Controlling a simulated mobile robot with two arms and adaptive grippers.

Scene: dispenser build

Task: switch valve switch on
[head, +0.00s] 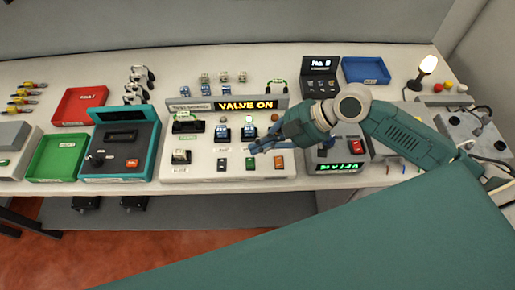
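The white control panel (205,170) stands in the middle of the bench. Its display (246,105) is lit and reads VALVE ON. My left gripper is not in view.
A teal-framed device (119,148), a green tray (57,157) and a red tray (80,105) stand on the left. A box with a green display (338,168) lies under my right arm.

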